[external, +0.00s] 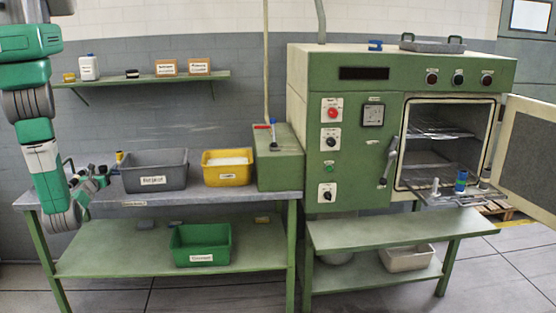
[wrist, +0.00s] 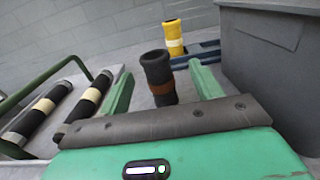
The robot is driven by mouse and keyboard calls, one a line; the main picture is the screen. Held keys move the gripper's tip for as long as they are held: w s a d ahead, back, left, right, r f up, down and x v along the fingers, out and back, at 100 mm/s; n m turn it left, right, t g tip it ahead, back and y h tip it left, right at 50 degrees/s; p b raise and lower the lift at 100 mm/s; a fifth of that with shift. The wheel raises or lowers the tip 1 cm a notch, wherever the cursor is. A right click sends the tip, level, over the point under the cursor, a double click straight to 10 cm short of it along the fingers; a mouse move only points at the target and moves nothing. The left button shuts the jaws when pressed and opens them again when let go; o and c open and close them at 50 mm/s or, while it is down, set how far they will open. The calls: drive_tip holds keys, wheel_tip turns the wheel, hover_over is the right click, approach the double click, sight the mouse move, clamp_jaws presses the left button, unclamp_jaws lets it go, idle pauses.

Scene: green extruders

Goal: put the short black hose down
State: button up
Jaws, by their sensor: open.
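The short black hose (wrist: 158,75), with a brown band, stands roughly upright between the two green fingers of my gripper (wrist: 161,82) in the wrist view. The fingers are open, with a visible gap on each side of the hose. Its foot is close to the dark bar of the gripper, and I cannot tell exactly what it rests on. In the external view my gripper (external: 90,184) is low at the left end of the grey bench top (external: 235,198), left of the grey bin; the hose is too small to tell apart there.
Two longer black hoses with cream bands (wrist: 88,99) lie at the left beside a green rail (wrist: 45,71). A yellow piece (wrist: 173,38) stands behind. The grey bin (external: 155,171) is close on the right, then a yellow bin (external: 227,168).

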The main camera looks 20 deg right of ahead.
drive_tip(key=w, duration=0.4)
drive_tip(key=w+b, duration=0.1)
drive_tip(key=w, duration=0.2)
drive_tip(key=shift+d+r, duration=0.15)
drive_tip(key=shift+d, duration=0.1)
drive_tip(key=c, duration=1.1)
